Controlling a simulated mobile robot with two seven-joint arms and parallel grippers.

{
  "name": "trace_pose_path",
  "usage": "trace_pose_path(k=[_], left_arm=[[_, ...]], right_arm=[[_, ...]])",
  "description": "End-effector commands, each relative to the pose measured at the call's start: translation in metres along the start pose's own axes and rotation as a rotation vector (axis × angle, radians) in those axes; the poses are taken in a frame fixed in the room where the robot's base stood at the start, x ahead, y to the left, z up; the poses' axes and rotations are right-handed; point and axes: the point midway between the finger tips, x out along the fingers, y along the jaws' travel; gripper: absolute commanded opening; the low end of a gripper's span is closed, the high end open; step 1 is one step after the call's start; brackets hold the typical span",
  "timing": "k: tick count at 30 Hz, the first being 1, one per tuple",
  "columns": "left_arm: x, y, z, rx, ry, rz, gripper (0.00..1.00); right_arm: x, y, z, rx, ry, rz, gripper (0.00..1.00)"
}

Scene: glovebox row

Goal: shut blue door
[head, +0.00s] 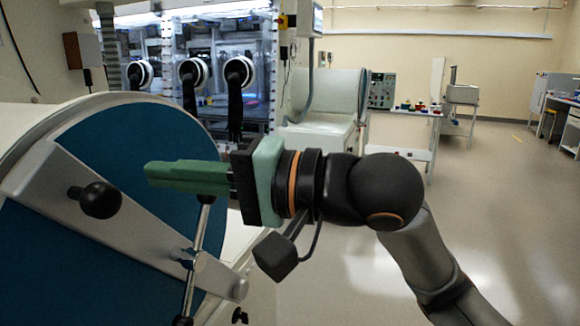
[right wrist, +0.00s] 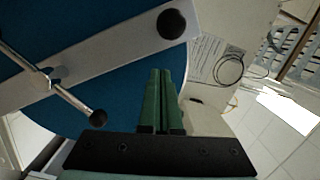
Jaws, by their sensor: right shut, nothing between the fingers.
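The blue door (head: 128,150) is a large round panel at the left of the head view, with a grey bar (head: 100,215) across it. A black knob (head: 100,200) stands on the bar, and a metal rod (head: 197,245) with a dark end crosses near its lower end. The door also fills the upper left of the right wrist view (right wrist: 110,105). My right gripper (head: 150,172) is shut and empty, its green fingers pointing left in front of the door. In the right wrist view the knob (right wrist: 171,24) lies beyond the fingertips. I cannot tell whether the fingers touch the door. My left gripper is out of view.
Gloveboxes with black gloves (head: 236,100) stand behind the door. A white cabinet (head: 325,100) and a bench with small coloured items (head: 408,108) are further back. The floor (head: 480,210) at the right is clear. A paper sheet (right wrist: 207,58) and a dark cable loop (right wrist: 228,70) show beside the door.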

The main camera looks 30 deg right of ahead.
Motion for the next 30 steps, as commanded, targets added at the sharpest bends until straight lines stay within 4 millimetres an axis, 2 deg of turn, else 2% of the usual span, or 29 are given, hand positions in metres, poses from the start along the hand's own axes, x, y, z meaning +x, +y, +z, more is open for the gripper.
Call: trace_pose_path(k=[1, 6, 15, 23, 30], left_arm=[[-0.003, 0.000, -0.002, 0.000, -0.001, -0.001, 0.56], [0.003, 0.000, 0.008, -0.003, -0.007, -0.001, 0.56], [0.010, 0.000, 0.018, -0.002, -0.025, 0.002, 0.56], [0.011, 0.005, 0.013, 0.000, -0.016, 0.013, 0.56], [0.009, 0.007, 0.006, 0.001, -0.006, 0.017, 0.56]], right_arm=[[0.003, -0.001, -0.005, 0.004, 0.002, 0.002, 0.00], [-0.038, 0.002, -0.005, -0.001, 0.009, 0.000, 0.00], [-0.084, 0.002, -0.006, 0.000, 0.009, 0.001, 0.00], [-0.098, 0.000, -0.005, 0.000, 0.007, 0.001, 0.00], [-0.092, 0.003, -0.012, -0.002, 0.009, -0.004, 0.00]])
